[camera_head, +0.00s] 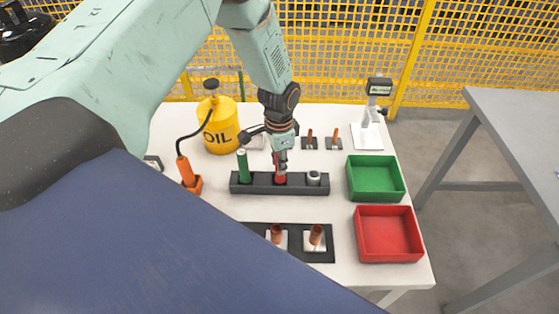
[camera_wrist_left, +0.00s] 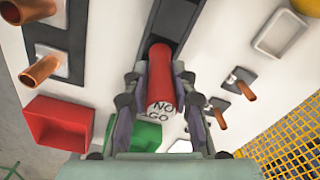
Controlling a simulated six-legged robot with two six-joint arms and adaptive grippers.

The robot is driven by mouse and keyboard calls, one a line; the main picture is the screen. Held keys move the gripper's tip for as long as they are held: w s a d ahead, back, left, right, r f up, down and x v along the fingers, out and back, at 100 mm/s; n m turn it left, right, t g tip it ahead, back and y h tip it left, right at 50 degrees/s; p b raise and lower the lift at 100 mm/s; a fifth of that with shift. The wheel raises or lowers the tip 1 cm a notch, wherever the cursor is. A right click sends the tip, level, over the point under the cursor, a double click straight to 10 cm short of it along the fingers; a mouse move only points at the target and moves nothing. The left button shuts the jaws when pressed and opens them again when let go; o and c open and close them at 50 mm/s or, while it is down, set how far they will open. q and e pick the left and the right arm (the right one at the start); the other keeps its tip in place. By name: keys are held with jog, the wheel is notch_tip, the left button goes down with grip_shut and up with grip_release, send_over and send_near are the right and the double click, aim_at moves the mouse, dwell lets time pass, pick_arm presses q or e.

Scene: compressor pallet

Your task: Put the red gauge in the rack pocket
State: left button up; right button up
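The red gauge (camera_wrist_left: 160,75), with a pale end lettered "NO GO", is between the fingers of my left gripper (camera_wrist_left: 165,105), which is shut on it. In the head view, my left gripper (camera_head: 280,160) points down over the middle of the black rack (camera_head: 255,187). The red gauge (camera_head: 280,179) is at the rack's middle pocket, partly hidden by the fingers. I cannot tell how deep it sits. The rack also shows in the wrist view (camera_wrist_left: 172,20). A green gauge (camera_head: 243,166) stands at the rack's left end. My right gripper is not in view.
A grey ring-like part (camera_head: 313,178) is at the rack's right end. A green tray (camera_head: 376,179) and a red tray (camera_head: 388,234) are on the right. A yellow oil can (camera_head: 218,125) stands behind left. Copper pipes (camera_head: 316,235) stand in front.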

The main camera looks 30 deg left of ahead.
pick_arm(q)
jog(key=o, duration=0.3)
jog(key=shift+s+a+r, duration=0.15)
jog(key=shift+s, duration=0.1)
jog(key=shift+o, duration=0.2)
jog(key=shift+w, duration=0.3)
notch_tip(320, 180, up, 12)
jog(key=shift+s+f+p, duration=0.15)
jog(key=shift+f+p, duration=0.1)
jog(key=shift+p, duration=0.1)
jog(key=shift+s+r, duration=0.15)
jog(key=shift+r, duration=0.15)
jog(key=shift+f, duration=0.1)
